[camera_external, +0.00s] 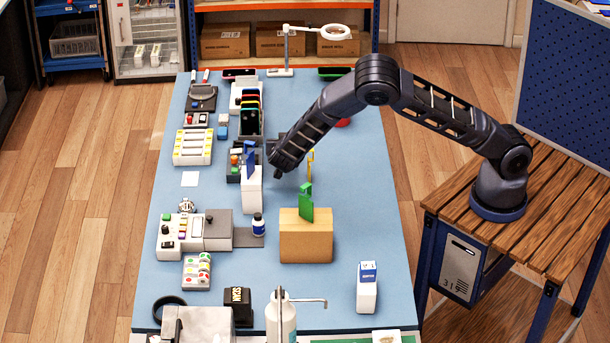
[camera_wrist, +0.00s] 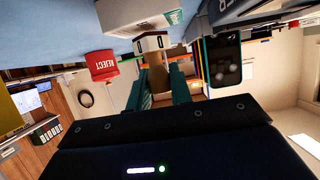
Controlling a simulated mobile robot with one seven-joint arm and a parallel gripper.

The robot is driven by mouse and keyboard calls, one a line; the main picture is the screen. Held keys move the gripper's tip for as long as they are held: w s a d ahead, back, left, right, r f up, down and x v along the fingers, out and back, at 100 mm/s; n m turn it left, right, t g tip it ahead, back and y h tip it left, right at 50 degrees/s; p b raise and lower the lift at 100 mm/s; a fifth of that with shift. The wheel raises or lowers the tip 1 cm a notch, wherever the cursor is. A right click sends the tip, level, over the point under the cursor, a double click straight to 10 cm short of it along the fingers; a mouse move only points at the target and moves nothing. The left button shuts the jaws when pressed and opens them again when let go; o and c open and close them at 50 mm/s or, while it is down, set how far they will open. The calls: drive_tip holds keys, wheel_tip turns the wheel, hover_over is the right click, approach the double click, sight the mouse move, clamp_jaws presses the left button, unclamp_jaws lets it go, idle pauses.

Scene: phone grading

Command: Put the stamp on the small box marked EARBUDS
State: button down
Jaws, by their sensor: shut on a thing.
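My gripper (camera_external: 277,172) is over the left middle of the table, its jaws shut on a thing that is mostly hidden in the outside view. In the wrist view a small pale block with dark marks (camera_wrist: 152,42) shows at the tips of my teal fingers (camera_wrist: 162,82); it appears to be the stamp. A small white box with a blue panel (camera_external: 367,287) stands upright at the table's front right, apart from my gripper. A taller white box (camera_external: 252,195) stands just left of my gripper. The print on both is too small to read, so I cannot tell which says EARBUDS.
A cardboard block (camera_external: 305,240) with a green piece (camera_external: 306,203) on it stands right of my gripper. A slotted rack of phones (camera_external: 250,110) is farther back. A red REJECT container (camera_wrist: 102,65) shows in the wrist view. The blue tabletop (camera_external: 370,200) is clear at the right.

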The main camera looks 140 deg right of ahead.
drive_tip(key=shift+f, duration=0.2)
drive_tip(key=shift+f, duration=0.15)
drive_tip(key=c, duration=1.3)
unclamp_jaws()
drive_tip(key=shift+o, duration=0.2)
drive_tip(key=shift+r, duration=0.2)
drive_tip(key=v, duration=1.2)
drive_tip(key=shift+f, duration=0.1)
